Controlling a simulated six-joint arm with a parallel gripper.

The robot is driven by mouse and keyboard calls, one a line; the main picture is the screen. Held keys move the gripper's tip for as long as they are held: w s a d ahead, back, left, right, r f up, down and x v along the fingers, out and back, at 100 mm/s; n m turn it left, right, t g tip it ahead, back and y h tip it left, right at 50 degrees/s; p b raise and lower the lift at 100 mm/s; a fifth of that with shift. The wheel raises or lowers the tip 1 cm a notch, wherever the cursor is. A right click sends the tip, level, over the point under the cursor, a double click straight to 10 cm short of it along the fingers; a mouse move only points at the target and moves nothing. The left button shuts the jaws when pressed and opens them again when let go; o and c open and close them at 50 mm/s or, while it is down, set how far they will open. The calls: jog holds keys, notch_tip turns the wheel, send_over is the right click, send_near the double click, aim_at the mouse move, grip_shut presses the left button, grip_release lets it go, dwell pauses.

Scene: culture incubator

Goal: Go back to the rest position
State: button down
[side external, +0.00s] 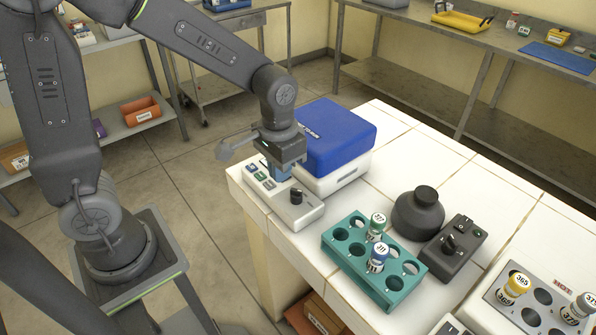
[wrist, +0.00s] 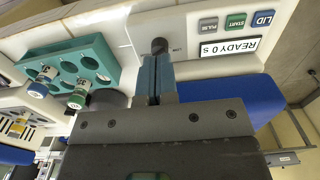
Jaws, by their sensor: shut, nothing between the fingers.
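My gripper (side external: 280,174) is shut and empty, with its blue fingers pointing down over the white control panel (side external: 308,213) at the front of a blue-lidded machine (side external: 338,135). The lid is down. In the wrist view the shut fingertips (wrist: 157,62) are close to the panel's dark knob (wrist: 159,45); I cannot tell whether they touch the panel. The panel's display (wrist: 229,48) reads "READY 0 s", beside buttons marked LID, START and PULSE.
A teal rack (side external: 336,244) holds a vial with a green band (side external: 377,226) and a blue one (side external: 377,260). A grey block (side external: 505,318) with vials is at the right.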

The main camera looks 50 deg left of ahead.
jog(key=s+a+r+t, duration=0.2)
jog(key=s+r+t, duration=0.3)
jog(key=s+r, duration=0.6)
jog(key=shift+a+r+t, duration=0.3)
jog(key=shift+a+r, duration=0.1)
jog(key=shift+r, duration=0.35)
